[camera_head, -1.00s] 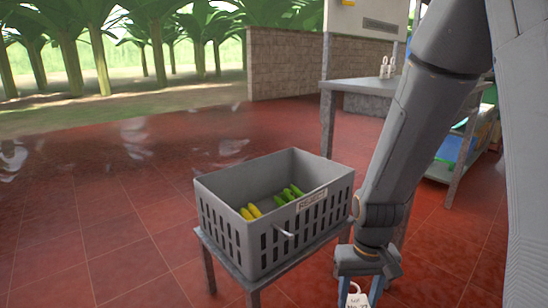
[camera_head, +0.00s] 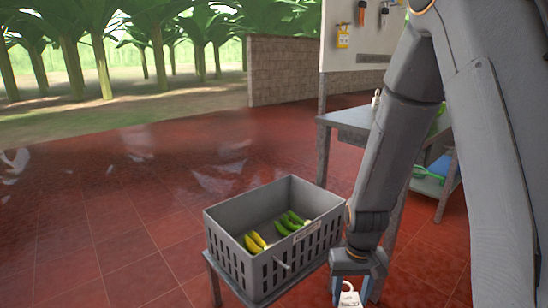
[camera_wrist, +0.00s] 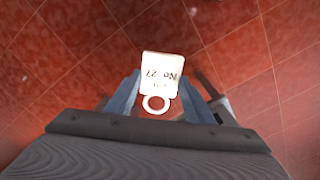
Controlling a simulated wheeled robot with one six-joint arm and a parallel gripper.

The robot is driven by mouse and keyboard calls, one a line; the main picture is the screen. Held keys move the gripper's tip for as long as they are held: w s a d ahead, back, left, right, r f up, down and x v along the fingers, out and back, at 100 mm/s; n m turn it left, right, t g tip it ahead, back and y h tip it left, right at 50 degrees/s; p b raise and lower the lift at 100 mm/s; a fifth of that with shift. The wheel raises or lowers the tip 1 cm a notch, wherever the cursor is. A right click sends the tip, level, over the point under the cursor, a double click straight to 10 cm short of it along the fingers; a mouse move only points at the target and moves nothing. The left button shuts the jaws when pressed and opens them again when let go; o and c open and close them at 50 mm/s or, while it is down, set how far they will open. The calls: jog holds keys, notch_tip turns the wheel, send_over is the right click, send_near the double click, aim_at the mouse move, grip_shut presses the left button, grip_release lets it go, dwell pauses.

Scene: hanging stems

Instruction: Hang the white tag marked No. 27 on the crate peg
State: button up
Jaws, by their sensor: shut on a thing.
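The white tag marked No. 27 (camera_wrist: 161,74) is in my gripper (camera_wrist: 158,106), with its white ring toward the jaws, in the wrist view. In the head view my gripper (camera_head: 354,290) is low at the bottom edge, and only the upper part of the tag (camera_head: 349,298) shows between the blue fingers. The grey crate (camera_head: 240,258) stands on a small stand to the left of my gripper. Its peg (camera_head: 284,266) sticks out from the slotted front wall, and nothing hangs on it. My gripper is to the right of the peg and apart from it.
Yellow (camera_head: 256,242) and green (camera_head: 289,222) produce lies in the crate. A grey table (camera_head: 345,119) stands behind my arm, with a tool board (camera_head: 362,40) above it. Red tiled floor (camera_head: 90,230) is clear to the left.

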aim_at(352, 307)
notch_tip(352, 307, up, 12)
jog(key=s+p, duration=0.1)
jog(key=p, duration=1.5)
jog(key=shift+s+f+p, duration=0.15)
jog(key=shift+s+p, duration=0.15)
jog(key=shift+s, duration=0.05)
jog(key=shift+d, duration=0.1)
